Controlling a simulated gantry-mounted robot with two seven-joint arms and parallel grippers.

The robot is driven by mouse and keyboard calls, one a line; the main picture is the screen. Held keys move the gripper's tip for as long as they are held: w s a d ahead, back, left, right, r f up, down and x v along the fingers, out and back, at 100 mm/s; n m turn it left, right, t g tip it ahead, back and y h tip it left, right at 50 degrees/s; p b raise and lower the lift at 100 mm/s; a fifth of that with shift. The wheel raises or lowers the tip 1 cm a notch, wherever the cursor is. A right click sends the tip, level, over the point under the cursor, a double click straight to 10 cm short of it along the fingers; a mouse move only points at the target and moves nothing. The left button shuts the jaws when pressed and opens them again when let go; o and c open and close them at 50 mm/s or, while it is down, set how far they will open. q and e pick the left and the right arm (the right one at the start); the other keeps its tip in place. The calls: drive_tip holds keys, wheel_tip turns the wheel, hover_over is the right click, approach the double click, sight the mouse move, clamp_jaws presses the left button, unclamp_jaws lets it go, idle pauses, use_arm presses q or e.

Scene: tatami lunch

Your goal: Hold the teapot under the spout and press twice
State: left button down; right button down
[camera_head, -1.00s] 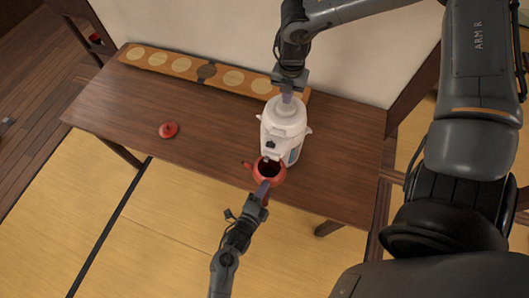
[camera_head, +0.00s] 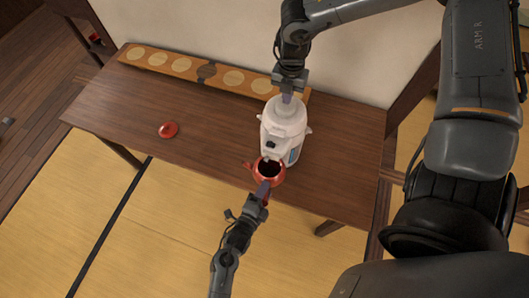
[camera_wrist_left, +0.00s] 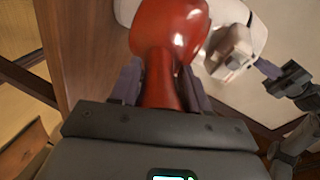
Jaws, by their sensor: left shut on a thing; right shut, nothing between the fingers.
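The red teapot (camera_head: 272,174) is held at the front edge of the table, its open top just below the front of the white dispenser (camera_head: 282,130). My left gripper (camera_head: 264,190) is shut on the teapot's handle; in the left wrist view the teapot (camera_wrist_left: 168,40) fills the upper middle, with the handle between the fingers. The dispenser (camera_wrist_left: 232,48) shows beyond it. My right gripper (camera_head: 287,97) is shut and empty, its tips at the dispenser's top; whether they touch is hard to tell. The red lid (camera_head: 168,130) lies on the table to the left.
A long wooden board (camera_head: 190,68) with pale round spots lies along the back of the wooden table (camera_head: 130,100). The table's left and middle are mostly clear. Yellow tatami (camera_head: 170,220) covers the floor in front.

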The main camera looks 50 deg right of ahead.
drive_tip(key=shift+f, duration=0.15)
drive_tip(key=shift+f, duration=1.6)
drive_tip(key=shift+r, duration=1.7)
drive_tip(key=shift+f, duration=0.25)
drive_tip(key=shift+f, duration=0.35)
